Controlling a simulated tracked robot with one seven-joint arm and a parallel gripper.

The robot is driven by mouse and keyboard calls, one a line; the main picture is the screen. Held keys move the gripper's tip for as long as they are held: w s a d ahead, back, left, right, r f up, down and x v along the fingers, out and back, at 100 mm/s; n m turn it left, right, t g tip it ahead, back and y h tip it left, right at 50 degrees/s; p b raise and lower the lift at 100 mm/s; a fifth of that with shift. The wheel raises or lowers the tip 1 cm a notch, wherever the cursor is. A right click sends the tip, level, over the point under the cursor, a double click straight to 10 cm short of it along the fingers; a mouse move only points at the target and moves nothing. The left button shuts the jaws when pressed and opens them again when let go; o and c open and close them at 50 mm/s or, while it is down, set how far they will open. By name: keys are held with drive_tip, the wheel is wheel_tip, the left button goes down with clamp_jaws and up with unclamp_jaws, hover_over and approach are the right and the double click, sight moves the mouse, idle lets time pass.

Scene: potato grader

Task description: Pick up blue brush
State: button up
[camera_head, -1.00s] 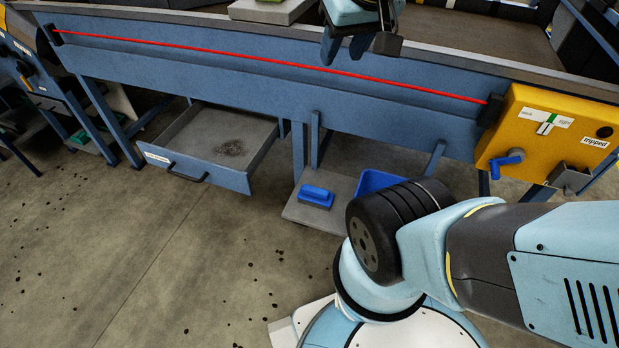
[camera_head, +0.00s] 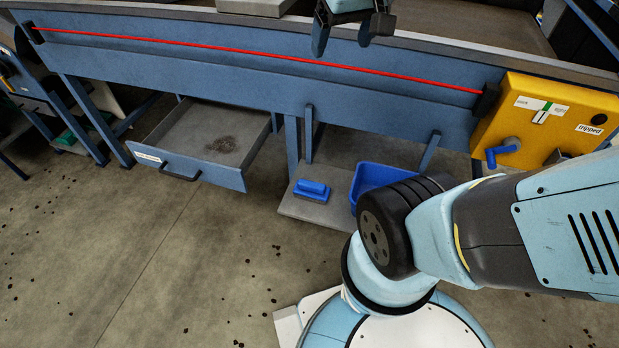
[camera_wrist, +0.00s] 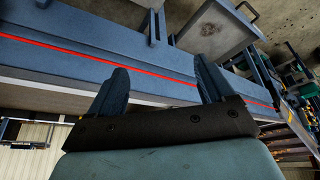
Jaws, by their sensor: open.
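The blue brush (camera_head: 312,189) lies on a low grey shelf (camera_head: 318,211) under the machine, to the left of a blue bin. My gripper (camera_head: 341,38) is at the top of the head view, in front of the machine's blue side panel and well above the brush. In the wrist view my gripper (camera_wrist: 163,82) has its two fingers spread apart with nothing between them. The brush cannot be made out in the wrist view.
A blue bin (camera_head: 368,179) stands right of the brush, partly behind my arm. An open grey drawer (camera_head: 188,130) juts out on the left. A red line (camera_head: 250,57) runs along the panel to a yellow control box (camera_head: 545,115).

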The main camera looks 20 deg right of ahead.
drive_tip(key=shift+o, duration=0.9)
drive_tip(key=w+f+n+g, duration=0.2)
drive_tip(key=w+f, duration=0.4)
drive_tip(key=w, duration=0.3)
drive_tip(key=shift+a+f, duration=0.3)
drive_tip(key=shift+a, duration=0.1)
drive_tip(key=w+a+f+n+g, duration=0.25)
drive_tip(key=w+f, duration=0.55)
drive_tip(key=f, duration=0.4)
drive_tip(key=n+g+h, duration=0.3)
drive_tip(key=n+h, duration=0.1)
drive_tip(key=n, duration=0.2)
approach(314, 189)
drive_tip(key=w+r, duration=0.2)
drive_tip(key=w, duration=0.1)
drive_tip(key=shift+m, duration=0.25)
drive_tip(key=x, duration=0.8)
drive_tip(key=shift+s+a+f, duration=0.1)
drive_tip(key=shift+a+f, duration=0.2)
drive_tip(key=shift+a, duration=0.05)
drive_tip(key=x, duration=0.4)
drive_tip(key=shift+s, duration=0.3)
drive_tip(key=shift+s+d+f, duration=0.1)
drive_tip(key=shift+d+f, duration=0.1)
drive_tip(key=shift+f, duration=0.4)
drive_tip(key=shift+f, duration=0.25)
drive_tip(key=shift+c, duration=0.4)
